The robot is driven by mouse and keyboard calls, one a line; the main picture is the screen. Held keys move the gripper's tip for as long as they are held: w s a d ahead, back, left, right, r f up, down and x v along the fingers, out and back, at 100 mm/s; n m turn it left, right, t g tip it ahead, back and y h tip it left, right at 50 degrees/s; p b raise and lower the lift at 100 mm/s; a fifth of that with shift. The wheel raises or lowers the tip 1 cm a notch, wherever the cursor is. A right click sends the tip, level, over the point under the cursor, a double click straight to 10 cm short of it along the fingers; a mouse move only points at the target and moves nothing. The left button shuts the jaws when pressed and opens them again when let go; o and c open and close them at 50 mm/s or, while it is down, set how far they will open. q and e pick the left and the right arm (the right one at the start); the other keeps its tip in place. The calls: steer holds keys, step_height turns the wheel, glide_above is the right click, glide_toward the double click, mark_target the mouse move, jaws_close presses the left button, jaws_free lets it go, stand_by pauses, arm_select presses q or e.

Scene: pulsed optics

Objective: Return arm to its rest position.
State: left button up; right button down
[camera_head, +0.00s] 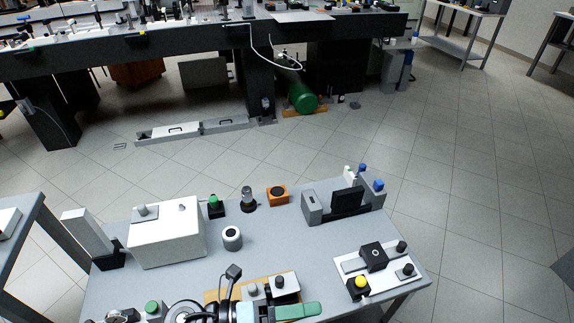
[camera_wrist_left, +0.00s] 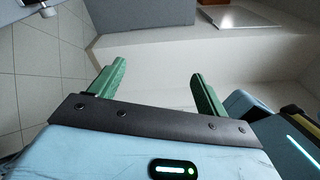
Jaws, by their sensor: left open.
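My left gripper (camera_head: 297,311) is at the bottom of the head view, by the near edge of the grey table (camera_head: 300,235). One green finger shows there. In the left wrist view my left gripper (camera_wrist_left: 158,80) has its two green fingers spread wide apart with nothing between them. Beyond the fingers are pale wall-like and floor surfaces. My right gripper does not show in the head view.
On the table stand a white box (camera_head: 166,238), a white-topped cylinder (camera_head: 232,238), an orange block (camera_head: 278,196), a grey-black holder (camera_head: 346,203) and a plate with knobs (camera_head: 377,268). A tan board (camera_head: 225,294) lies close to my gripper. Tiled floor (camera_head: 470,190) is open at right.

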arm_select(q)
steer(key=a+f+n+t+y+p, duration=0.4)
steer(key=a+n+t+y, duration=0.75)
steer(key=n, duration=1.35)
steer(key=s+a+f+n+g+y+p, duration=0.1)
steer(key=s+a+f+n+g+y, duration=0.1)
steer(key=s+a+f+n, duration=0.3)
steer(key=s+a+f+n+g+y+p, duration=0.1)
steer(key=s+a+f+n, duration=0.5)
steer(key=s, duration=0.6)
steer(key=shift+s+f+g+y, duration=0.15)
steer(key=shift+s+g+y, duration=0.15)
steer(key=shift+g+y, duration=0.65)
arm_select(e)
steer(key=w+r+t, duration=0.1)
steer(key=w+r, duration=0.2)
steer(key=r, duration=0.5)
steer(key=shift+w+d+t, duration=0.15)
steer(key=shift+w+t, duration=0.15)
arm_select(q)
steer(key=shift+s+a, duration=0.1)
steer(key=shift+a, duration=0.05)
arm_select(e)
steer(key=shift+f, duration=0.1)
